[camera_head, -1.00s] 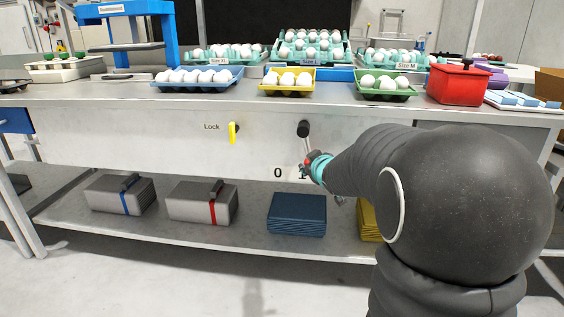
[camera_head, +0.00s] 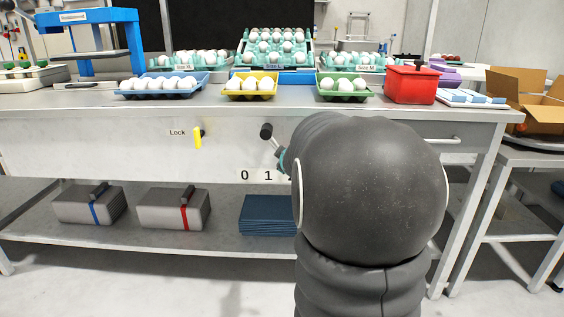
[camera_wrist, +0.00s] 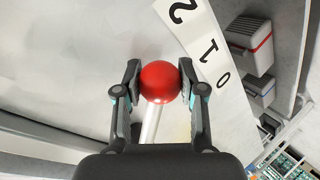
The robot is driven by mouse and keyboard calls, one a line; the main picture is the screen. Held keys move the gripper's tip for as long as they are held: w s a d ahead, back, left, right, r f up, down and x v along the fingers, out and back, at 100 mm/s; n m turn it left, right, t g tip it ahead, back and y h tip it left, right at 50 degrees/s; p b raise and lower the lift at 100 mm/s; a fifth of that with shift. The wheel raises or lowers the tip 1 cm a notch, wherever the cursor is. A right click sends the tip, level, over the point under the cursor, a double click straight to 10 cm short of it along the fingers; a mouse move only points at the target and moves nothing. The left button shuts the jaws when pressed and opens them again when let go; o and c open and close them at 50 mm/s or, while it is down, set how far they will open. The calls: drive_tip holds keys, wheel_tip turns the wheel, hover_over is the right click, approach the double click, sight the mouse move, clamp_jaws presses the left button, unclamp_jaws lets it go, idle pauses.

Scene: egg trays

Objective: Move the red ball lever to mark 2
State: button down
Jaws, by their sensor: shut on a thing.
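The red ball (camera_wrist: 160,82) tops a pale lever rod (camera_wrist: 150,128) in the wrist view. My gripper (camera_wrist: 160,80) is shut on the ball, one finger on each side. A white strip (camera_wrist: 203,42) beside the ball carries the marks 0, 1 and 2. The line of the rod runs roughly toward the 2. In the head view the lever's black pivot (camera_head: 266,131) is on the front panel, and the rod slants down and right from it. There the ball is hidden by my arm, as is most of my gripper; marks 0 and 1 (camera_head: 254,175) show.
A yellow lock handle (camera_head: 198,138) is left of the pivot. Egg trays and a red box (camera_head: 411,86) stand on the bench above. Grey cases (camera_head: 173,210) and a blue stack (camera_head: 268,214) lie on the shelf below. A stand with a cardboard box (camera_head: 524,98) is at right.

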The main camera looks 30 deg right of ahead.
drive_tip(key=shift+d+r, duration=0.1)
drive_tip(key=c, duration=0.7)
unclamp_jaws()
drive_tip(key=shift+s, duration=0.1)
drive_tip(key=shift+o, duration=0.2)
drive_tip(key=v, duration=0.7)
drive_tip(key=shift+s+r, duration=0.1)
drive_tip(key=shift+s, duration=0.05)
